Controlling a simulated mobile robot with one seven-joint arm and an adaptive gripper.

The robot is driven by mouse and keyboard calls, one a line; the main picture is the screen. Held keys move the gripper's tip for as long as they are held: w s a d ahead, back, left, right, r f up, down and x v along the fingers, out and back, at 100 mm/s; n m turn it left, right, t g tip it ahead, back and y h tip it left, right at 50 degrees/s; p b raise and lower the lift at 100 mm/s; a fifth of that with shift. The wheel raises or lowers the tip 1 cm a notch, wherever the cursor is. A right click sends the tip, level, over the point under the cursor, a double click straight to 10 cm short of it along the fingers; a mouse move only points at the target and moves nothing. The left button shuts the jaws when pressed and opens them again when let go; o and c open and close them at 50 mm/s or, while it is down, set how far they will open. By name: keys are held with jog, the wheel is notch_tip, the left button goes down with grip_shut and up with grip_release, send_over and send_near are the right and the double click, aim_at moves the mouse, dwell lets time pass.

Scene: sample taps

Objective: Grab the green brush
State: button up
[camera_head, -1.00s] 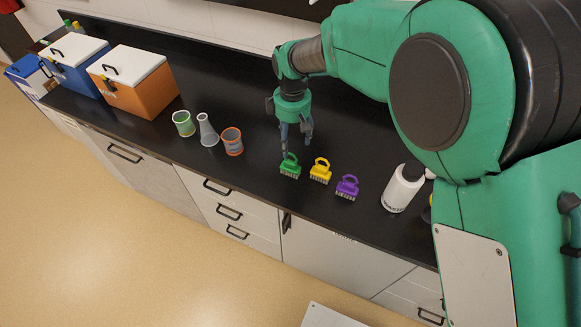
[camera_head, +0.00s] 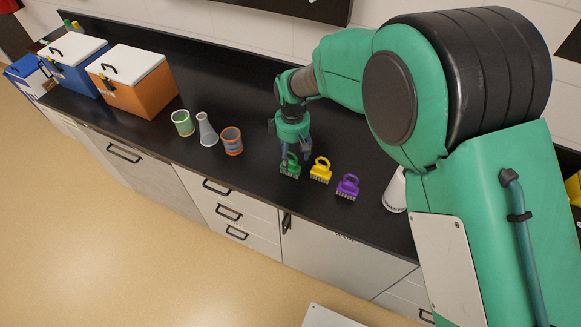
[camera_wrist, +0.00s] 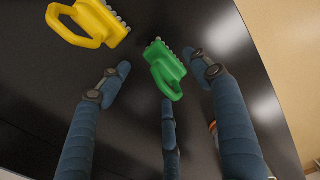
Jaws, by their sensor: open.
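The green brush (camera_head: 290,169) stands on the black counter, leftmost in a row of three brushes. In the wrist view the green brush (camera_wrist: 167,70) lies between the spread blue fingers, its handle loop toward the gripper and its bristles away. My gripper (camera_head: 294,155) is open and close above the brush's handle. In the wrist view my gripper (camera_wrist: 158,88) has its fingers apart, with no finger clearly touching the brush. The fingers hide part of the handle in the head view.
A yellow brush (camera_head: 321,170) and a purple brush (camera_head: 347,187) stand to the right. An orange beaker (camera_head: 231,141), a flask (camera_head: 207,130) and a green beaker (camera_head: 183,123) stand to the left. A white bottle (camera_head: 395,191) is at the right. The counter's front edge is close to the brushes.

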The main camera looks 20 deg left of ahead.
aim_at(292, 163)
jog(key=shift+s+d+f+b, duration=0.1)
jog(key=shift+f+b, duration=0.15)
jog(key=shift+f, duration=1.05)
jog(key=shift+d+f+b, duration=0.1)
jog(key=shift+f+b, duration=0.15)
jog(key=shift+f, duration=1.05)
jog(key=c, duration=1.3)
jog(key=shift+a+r, duration=0.1)
jog(key=shift+r, duration=0.65)
notch_tip(292, 163, up, 2)
jog(key=shift+r+p, duration=0.15)
jog(key=shift+p, duration=0.25)
jog(key=s+d, duration=0.3)
jog(key=s, duration=0.1)
jog(key=s+d+p, duration=0.1)
jog(key=s+d, duration=0.3)
jog(key=s+d+r, duration=0.1)
jog(key=s+d, duration=0.2)
jog(key=s, duration=0.1)
jog(key=shift+s+d+r, duration=0.1)
jog(key=shift+d, duration=0.15)
